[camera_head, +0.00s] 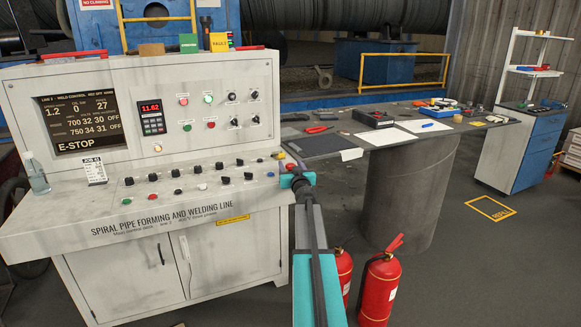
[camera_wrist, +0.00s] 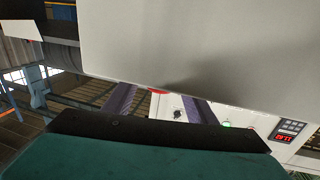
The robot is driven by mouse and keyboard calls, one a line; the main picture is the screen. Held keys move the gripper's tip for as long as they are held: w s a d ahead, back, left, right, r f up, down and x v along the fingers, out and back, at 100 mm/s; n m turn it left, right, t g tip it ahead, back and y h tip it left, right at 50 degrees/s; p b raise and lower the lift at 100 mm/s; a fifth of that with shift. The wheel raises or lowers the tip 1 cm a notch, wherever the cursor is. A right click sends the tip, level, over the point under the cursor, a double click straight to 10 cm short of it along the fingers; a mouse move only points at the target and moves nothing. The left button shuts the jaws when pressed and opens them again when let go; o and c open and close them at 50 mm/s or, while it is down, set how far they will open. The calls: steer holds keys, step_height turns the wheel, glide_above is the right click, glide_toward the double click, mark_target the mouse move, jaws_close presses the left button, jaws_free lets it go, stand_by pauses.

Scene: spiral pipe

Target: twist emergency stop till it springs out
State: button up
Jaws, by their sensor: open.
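The emergency stop appears to be at the right end of the white console's desk, where a small yellow patch (camera_head: 277,155) and a bit of red show beside my gripper (camera_head: 291,170). My arm and fingers cover most of that spot. In the wrist view, a red piece (camera_wrist: 158,91), likely the button, shows between my two purple fingers, partly hidden by a pale surface. My gripper is open. I cannot tell whether the fingers touch the button. The console screen (camera_head: 77,122) reads "E-STOP".
Several black knobs and coloured buttons line the desk (camera_head: 60,210) left of my gripper. A grey table (camera_head: 320,147) with tools and papers stands close on the right. Red fire extinguishers (camera_head: 377,290) stand below it. Open floor lies at the right.

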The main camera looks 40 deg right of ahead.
steer(key=c, duration=1)
steer(key=shift+c, duration=0.2)
steer(key=shift+w+r+m+g+h+b, duration=0.1)
steer(key=shift+m+g+h+b, duration=0.4)
steer(key=shift+m+h+b, duration=0.3)
steer(key=m+g+h+b, duration=0.1)
steer(key=b, duration=0.1)
steer(key=shift+h+b, duration=0.3)
steer(key=m+g+h+b, duration=0.1)
steer(key=g+b, duration=0.1)
steer(key=b, duration=0.3)
steer(key=m+g+h+b, duration=0.1)
steer(key=b, duration=0.4)
steer(key=m+g+h+b, duration=0.1)
steer(key=g+b, duration=0.1)
steer(key=b, duration=0.3)
steer(key=shift+d+f+m+g, duration=0.1)
steer(key=shift+f+m+g, duration=0.2)
steer(key=shift+f+m, duration=0.1)
steer(key=shift+r+m+g+h+b, duration=0.2)
steer(key=shift+m+g+h+b, duration=0.6)
steer(key=shift+b, duration=1.2)
steer(key=shift+g, duration=0.4)
